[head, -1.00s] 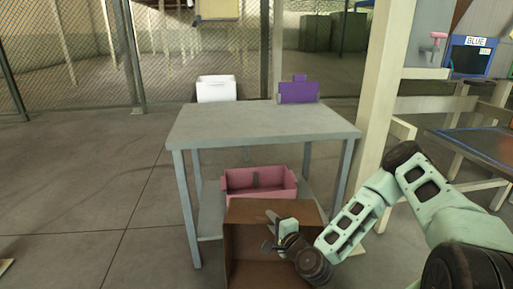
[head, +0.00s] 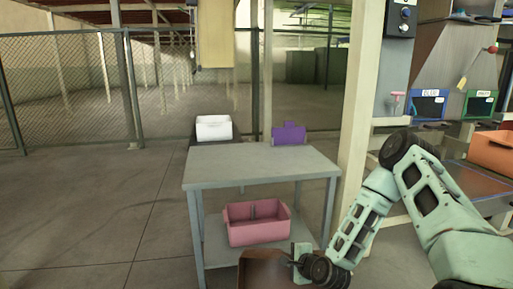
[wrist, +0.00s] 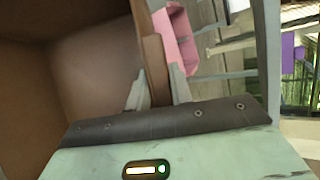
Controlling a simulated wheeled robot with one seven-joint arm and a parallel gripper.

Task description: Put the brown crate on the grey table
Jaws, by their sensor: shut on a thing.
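The brown crate (head: 268,268) is at the bottom edge of the head view, in front of the grey table and below its top, partly cut off by the frame. In the wrist view the crate (wrist: 95,60) fills the left side, its open inside facing the camera. My gripper (head: 300,262) is shut on one wall of the crate; the wrist view shows a finger on each side of that wall (wrist: 160,85). The grey table (head: 260,165) stands ahead with a bare top and a lower shelf.
A pink crate (head: 257,225) sits on the table's lower shelf. A white bin (head: 214,127) and a purple bin (head: 289,134) stand behind the table. A pale post (head: 360,110) rises to the table's right. Open floor (head: 90,220) lies to the left.

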